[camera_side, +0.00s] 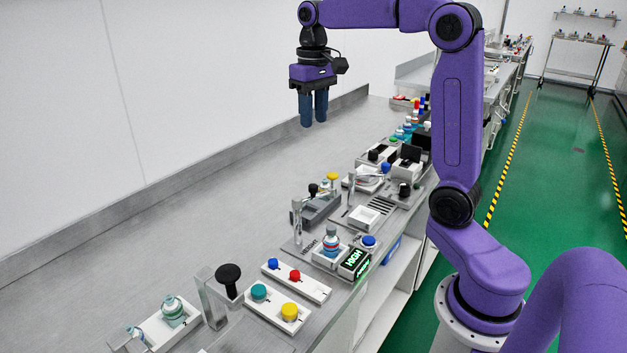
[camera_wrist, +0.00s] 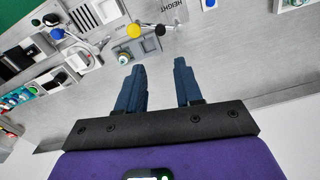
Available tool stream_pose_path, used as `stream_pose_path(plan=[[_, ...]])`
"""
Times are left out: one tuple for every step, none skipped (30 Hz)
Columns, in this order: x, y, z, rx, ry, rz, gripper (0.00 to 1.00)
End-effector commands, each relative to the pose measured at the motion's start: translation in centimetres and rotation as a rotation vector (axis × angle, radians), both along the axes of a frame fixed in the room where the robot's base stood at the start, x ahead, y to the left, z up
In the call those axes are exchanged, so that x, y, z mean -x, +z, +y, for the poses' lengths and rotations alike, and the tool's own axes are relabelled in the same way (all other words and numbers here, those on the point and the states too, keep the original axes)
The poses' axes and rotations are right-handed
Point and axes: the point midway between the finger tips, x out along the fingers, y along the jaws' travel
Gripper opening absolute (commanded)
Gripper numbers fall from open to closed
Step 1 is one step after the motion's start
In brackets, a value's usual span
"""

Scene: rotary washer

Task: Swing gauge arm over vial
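My gripper (camera_side: 313,122) hangs high over the bare back part of the bench, open and empty. In the wrist view its two blue fingers (camera_wrist: 160,85) stand apart with only bench between them. The gauge arm, with a black knob (camera_side: 313,190), points away from the vial, toward a grey block. The black knob also shows in the wrist view (camera_wrist: 160,30). The vial is not clearly visible there.
A yellow cap (camera_side: 333,176) sits by the grey block (camera_side: 318,209), close to the knob. A blue button (camera_side: 368,241) is right of the vial. White trays with coloured knobs (camera_side: 295,275) stand in front. The bench left of the stations is clear.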

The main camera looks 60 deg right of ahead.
Motion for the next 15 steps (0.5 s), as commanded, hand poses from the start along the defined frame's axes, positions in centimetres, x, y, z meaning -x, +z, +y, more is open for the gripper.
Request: stream_pose_path(plan=[[0.0, -0.5, 0.0, 0.0, 0.0, 0.002, 0.35], [0.0, -0.8, 0.0, 0.0, 0.001, 0.003, 0.35], [0.1, -1.4, 0.0, 0.0, 0.002, 0.004, 0.35], [0.1, -1.8, 0.0, 0.0, 0.003, 0.004, 0.35], [0.1, -2.4, 0.0, 0.0, 0.002, 0.005, 0.35], [0.1, -3.1, 0.0, 0.0, 0.002, 0.006, 0.35], [0.1, -3.7, 0.0, 0.0, 0.003, 0.006, 0.35], [0.1, -4.2, 0.0, 0.0, 0.003, 0.006, 0.35], [0.1, -5.0, 0.0, 0.0, 0.003, 0.006, 0.35], [0.2, -5.5, 0.0, 0.0, 0.002, 0.006, 0.35], [0.1, -6.1, 0.0, 0.0, 0.002, 0.005, 0.35], [0.1, -6.9, 0.0, 0.0, 0.002, 0.006, 0.35], [0.1, -7.5, 0.1, 0.0, 0.002, 0.006, 0.35], [0.1, -8.0, 0.1, 0.0, 0.002, 0.006, 0.35], [0.2, -8.8, 0.0, 0.0, 0.002, 0.005, 0.35]])
